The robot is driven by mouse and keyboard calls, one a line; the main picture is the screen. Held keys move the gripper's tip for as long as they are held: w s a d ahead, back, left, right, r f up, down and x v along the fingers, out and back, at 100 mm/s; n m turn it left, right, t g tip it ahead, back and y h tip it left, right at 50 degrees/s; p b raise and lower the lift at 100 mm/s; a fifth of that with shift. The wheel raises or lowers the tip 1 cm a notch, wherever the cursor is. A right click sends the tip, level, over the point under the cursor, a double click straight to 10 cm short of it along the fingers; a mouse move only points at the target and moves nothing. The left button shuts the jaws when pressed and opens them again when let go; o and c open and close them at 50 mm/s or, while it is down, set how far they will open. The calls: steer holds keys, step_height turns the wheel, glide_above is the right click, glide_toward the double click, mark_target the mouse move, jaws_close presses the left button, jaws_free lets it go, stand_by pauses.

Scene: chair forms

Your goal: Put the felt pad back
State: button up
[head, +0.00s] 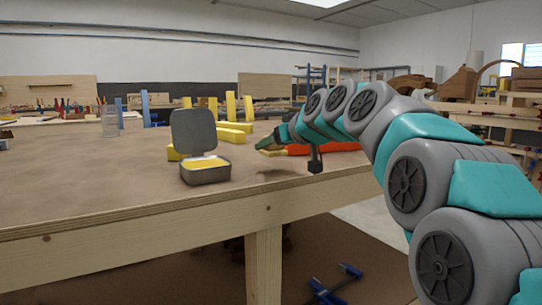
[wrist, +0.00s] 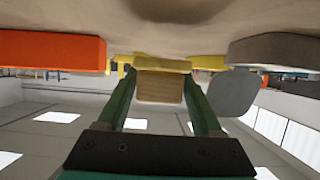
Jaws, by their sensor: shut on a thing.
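My gripper (head: 264,149) is right of the open tin, above the table. In the wrist view, its green fingers (wrist: 162,88) are shut on a small tan block with a yellow edge (wrist: 161,88), seemingly the felt pad. In the head view, only a bit of yellow shows at the fingertips. The grey tin (head: 206,176) stands with its lid (head: 194,133) raised and yellow showing inside. The tin (wrist: 275,52) and its lid (wrist: 233,93) also show at the right of the wrist view, apart from the block.
The workbench (head: 90,190) has free room left of the tin. Yellow bars (head: 230,136) lie and stand behind it. An orange object (head: 325,148) lies beyond my gripper and shows at the left of the wrist view (wrist: 50,50). A clear jar (head: 110,121) stands farther back.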

mark_target(271, 168)
steer(key=shift+w+a+f, duration=0.1)
steer(key=shift+w+a, duration=0.1)
steer(key=shift+w, duration=0.35)
steer(key=shift+w+a, duration=0.15)
steer(key=shift+w, duration=0.4)
steer(key=shift+f, duration=1.85)
steer(key=shift+f, duration=0.2)
steer(key=o, duration=1.4)
steer(key=shift+r, duration=0.1)
steer(key=shift+c, duration=0.2)
steer(key=shift+r, duration=0.2)
steer(key=v, duration=1.1)
steer(key=shift+s+d+b, duration=0.2)
steer(key=shift+s+b, duration=0.15)
steer(key=shift+b, duration=0.05)
steer(key=shift+r, duration=0.1)
